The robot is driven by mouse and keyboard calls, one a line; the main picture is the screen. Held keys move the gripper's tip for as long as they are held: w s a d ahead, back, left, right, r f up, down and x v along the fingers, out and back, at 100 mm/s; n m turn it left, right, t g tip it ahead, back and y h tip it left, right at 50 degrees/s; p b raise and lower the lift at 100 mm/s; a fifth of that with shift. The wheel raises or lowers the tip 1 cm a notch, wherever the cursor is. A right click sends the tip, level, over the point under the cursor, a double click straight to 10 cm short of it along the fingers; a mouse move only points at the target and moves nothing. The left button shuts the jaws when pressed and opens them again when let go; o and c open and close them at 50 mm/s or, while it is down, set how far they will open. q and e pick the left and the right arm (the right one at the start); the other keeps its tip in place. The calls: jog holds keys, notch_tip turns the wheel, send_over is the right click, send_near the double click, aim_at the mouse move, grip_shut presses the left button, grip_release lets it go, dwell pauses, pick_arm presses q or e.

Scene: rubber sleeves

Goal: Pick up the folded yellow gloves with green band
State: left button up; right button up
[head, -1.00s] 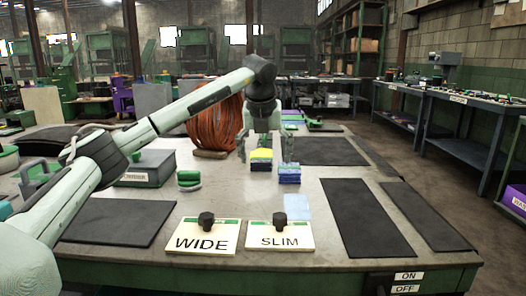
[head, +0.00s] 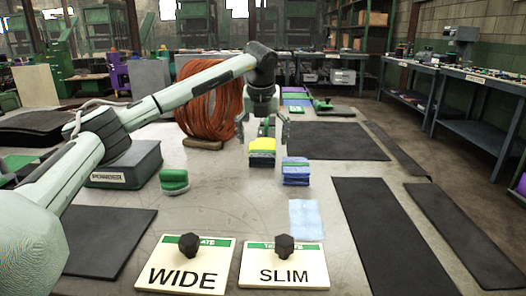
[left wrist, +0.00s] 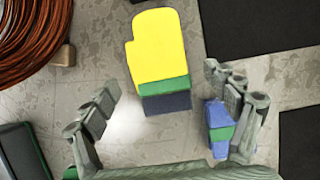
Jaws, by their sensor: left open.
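The folded yellow gloves with a green band (head: 262,146) lie on a dark folded stack on the table, under and slightly in front of my left gripper. They also show in the left wrist view (left wrist: 158,48), ahead of the fingertips and between their lines. My left gripper (head: 262,135) is open and empty, pointing down above the table; its spread fingers also show in the left wrist view (left wrist: 165,98). A blue folded stack with a green band (head: 295,172) stands just right of the yellow gloves, close to the right finger in the wrist view. My right gripper is not in view.
A copper-coloured coil (head: 208,100) stands behind left. Dark mats (head: 340,142) lie at right. WIDE (head: 186,265) and SLIM (head: 284,268) plates with black knobs lie in front, near a light blue sheet (head: 306,218).

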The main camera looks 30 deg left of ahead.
aim_at(263, 147)
pick_arm(q)
jog(key=x, duration=0.3)
jog(key=shift+w+a+f, duration=0.1)
jog(key=shift+w+f, duration=0.05)
jog(key=shift+w, duration=0.05)
jog(key=c, duration=1.3)
